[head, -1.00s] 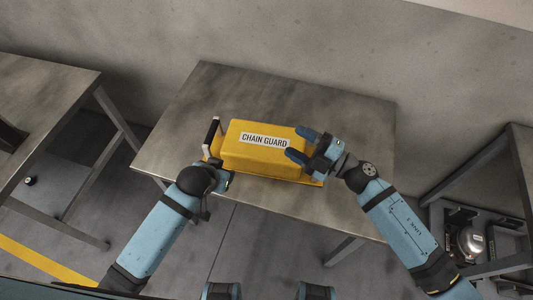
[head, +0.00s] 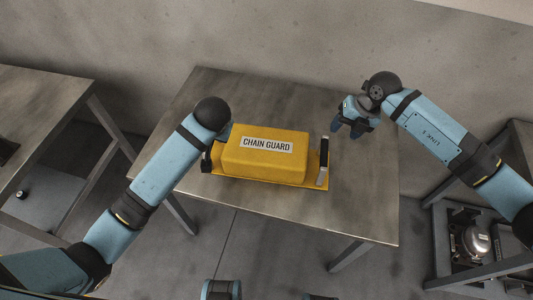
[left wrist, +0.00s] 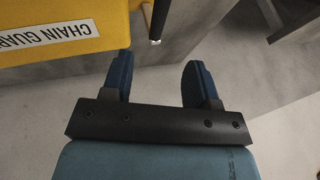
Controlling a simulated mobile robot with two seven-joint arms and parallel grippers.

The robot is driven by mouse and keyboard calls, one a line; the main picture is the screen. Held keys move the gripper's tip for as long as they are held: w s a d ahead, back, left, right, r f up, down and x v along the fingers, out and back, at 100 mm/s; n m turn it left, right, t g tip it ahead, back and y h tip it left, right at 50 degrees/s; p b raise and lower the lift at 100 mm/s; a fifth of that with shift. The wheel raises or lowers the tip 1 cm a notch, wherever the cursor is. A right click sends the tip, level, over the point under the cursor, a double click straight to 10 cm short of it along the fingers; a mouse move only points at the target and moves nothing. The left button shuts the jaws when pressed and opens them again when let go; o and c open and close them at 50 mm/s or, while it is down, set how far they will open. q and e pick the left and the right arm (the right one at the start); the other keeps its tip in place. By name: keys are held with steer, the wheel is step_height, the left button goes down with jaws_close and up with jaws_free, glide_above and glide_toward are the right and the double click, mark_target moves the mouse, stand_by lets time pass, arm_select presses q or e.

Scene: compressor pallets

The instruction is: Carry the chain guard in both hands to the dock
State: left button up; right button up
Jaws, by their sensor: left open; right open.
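The yellow chain guard (head: 262,168) with a white label rests on the grey table (head: 370,205). It has a bar handle at its left end (head: 207,160) and another at its right end (head: 323,162). My right gripper (head: 346,132) is open and empty, above and to the right of the right handle, apart from it. My left gripper is mostly hidden behind its wrist in the head view, near the guard's left end. In the left wrist view, its fingers (left wrist: 158,72) are open and empty, with the left handle (left wrist: 158,18) just beyond the tips. I cannot tell which surface is the dock.
Another table (head: 45,105) stands at the left, with a floor gap between. A grey frame stand (head: 440,230) at the right holds a round metal unit (head: 470,240). A wall runs behind. The table is bare around the guard.

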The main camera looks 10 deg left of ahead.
mark_target(325, 147)
arm_select(q)
steer(key=x, duration=1.3)
steer(key=shift+w+f, duration=0.15)
steer(key=shift+f, duration=0.2)
arm_select(e)
steer(key=x, duration=1.3)
steer(key=shift+a+f, duration=0.15)
steer(key=shift+f, duration=0.2)
arm_select(q)
jaws_close()
arm_select(e)
jaws_close()
arm_select(q)
steer(key=shift+a, duration=0.1)
arm_select(e)
steer(key=shift+w, duration=0.1)
arm_select(q)
steer(key=shift+w+r, duration=0.1)
steer(key=shift+r, duration=0.1)
arm_select(e)
steer(key=shift+w+r, duration=0.1)
steer(key=shift+r, duration=0.2)
